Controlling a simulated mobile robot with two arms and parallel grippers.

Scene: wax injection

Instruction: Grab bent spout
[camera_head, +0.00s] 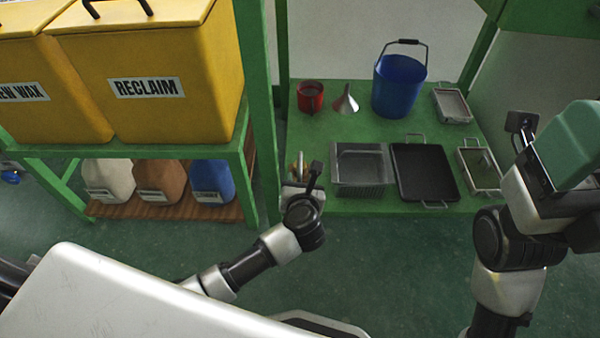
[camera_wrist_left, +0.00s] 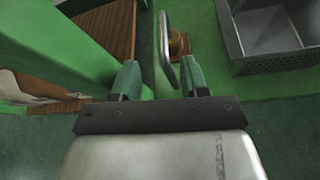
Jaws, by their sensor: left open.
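The bent spout (camera_wrist_left: 165,50) shows in the left wrist view as a slim silvery curved tube beside a brass-coloured part. In the head view it seems to be the small brassy and pale piece (camera_head: 301,164) at the left front of the green bench, partly hidden by my left wrist. My left gripper (camera_wrist_left: 160,80) is open. Its two green fingers stand apart, with the tube's near end in or just above the gap, nearer the right finger. I cannot tell whether they touch. In the head view the left gripper (camera_head: 296,187) is at the bench's front edge.
A grey perforated tray (camera_head: 361,163) stands just right of the spout, then a black tray (camera_head: 425,172) and a framed tray (camera_head: 481,168). Behind are a red cup (camera_head: 310,97), a funnel (camera_head: 346,101) and a blue bucket (camera_head: 398,88). A green post (camera_head: 262,100) rises close on the left.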

